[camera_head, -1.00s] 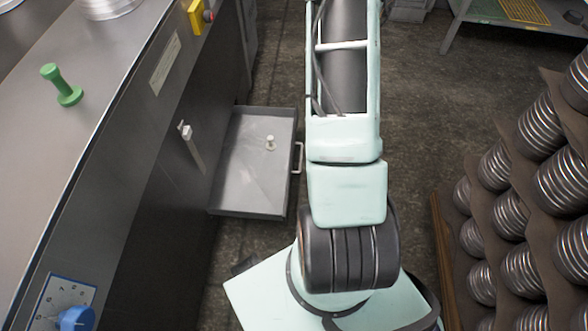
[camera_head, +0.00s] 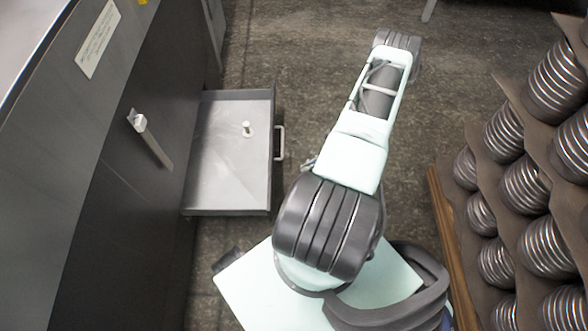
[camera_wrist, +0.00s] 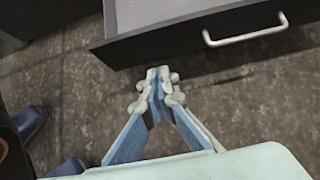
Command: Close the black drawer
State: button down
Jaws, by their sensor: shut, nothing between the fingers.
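The black drawer (camera_head: 232,150) is pulled out from the dark cabinet at left in the head view. Its grey inside holds a small white knobbed piece (camera_head: 247,129). A pale bar handle (camera_head: 281,143) is on its front. In the wrist view the drawer's dark front (camera_wrist: 185,38) crosses the top, with the handle (camera_wrist: 246,32) at upper right. My gripper (camera_wrist: 158,75) is shut and empty, just short of the drawer's front edge and left of the handle, with floor beneath. In the head view my arm mostly hides the gripper.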

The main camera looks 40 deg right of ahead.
jog(key=w+a+f+b, duration=0.3)
jog(key=w+a+f, duration=0.3)
jog(key=a, duration=0.2)
jog(key=shift+a, duration=0.15)
jog(key=shift+w+a, duration=0.1)
jog(key=shift+w, duration=0.05)
